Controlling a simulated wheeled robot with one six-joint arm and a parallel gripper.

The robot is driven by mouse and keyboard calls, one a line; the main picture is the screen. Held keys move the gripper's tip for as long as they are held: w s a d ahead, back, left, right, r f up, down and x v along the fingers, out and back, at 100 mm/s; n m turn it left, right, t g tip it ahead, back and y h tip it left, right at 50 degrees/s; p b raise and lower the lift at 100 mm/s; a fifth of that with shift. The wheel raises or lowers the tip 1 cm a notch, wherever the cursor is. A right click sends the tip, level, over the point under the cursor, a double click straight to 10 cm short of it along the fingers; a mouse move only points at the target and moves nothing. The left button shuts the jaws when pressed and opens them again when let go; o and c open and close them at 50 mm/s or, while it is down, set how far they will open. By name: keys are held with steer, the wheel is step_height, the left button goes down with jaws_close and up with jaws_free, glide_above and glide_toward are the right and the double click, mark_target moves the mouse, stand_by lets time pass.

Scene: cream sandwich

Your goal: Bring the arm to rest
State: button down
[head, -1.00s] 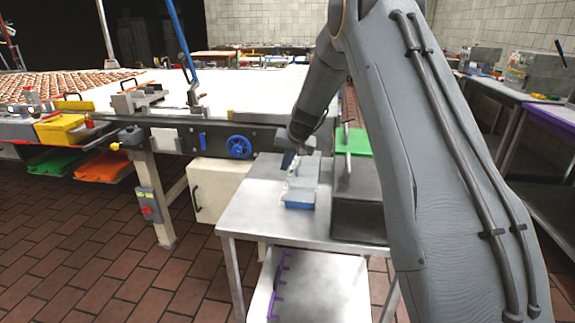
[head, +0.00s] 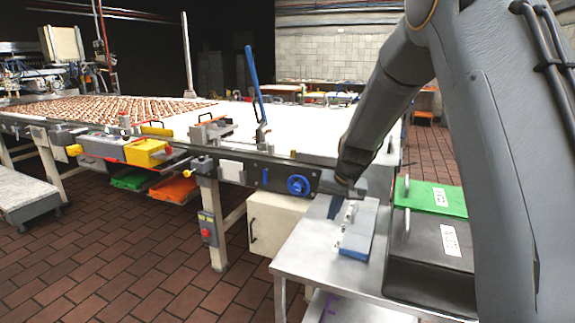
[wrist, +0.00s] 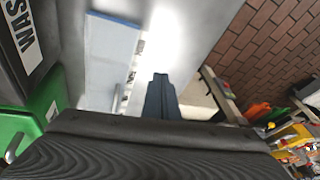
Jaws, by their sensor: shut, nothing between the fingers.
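My arm reaches down from the upper right of the head view. My gripper (head: 335,206) hangs over the left part of a metal table (head: 302,250), beside a blue and grey box (head: 358,232). In the wrist view my gripper (wrist: 160,80) shows as dark fingers close together, with nothing between them. The box also shows in the wrist view (wrist: 108,55), to the left of the fingers and apart from them in the picture. The exact height of the fingertips above the table cannot be told.
A black bin (head: 432,262) and a green-lidded bin (head: 436,197) stand right of the box. A long conveyor (head: 245,125) with many brown pieces runs behind, with a blue handwheel (head: 298,185). Open tiled floor (head: 120,250) lies at left.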

steer(key=s+d+n+g+h, duration=0.1)
steer(key=s+d+n+g, duration=0.1)
steer(key=s, duration=3.2)
steer(key=shift+s+d+f+n+g, duration=0.15)
steer(key=shift+s+d+n+g, duration=0.25)
steer(key=shift+g, duration=0.3)
steer(key=shift+w, duration=0.1)
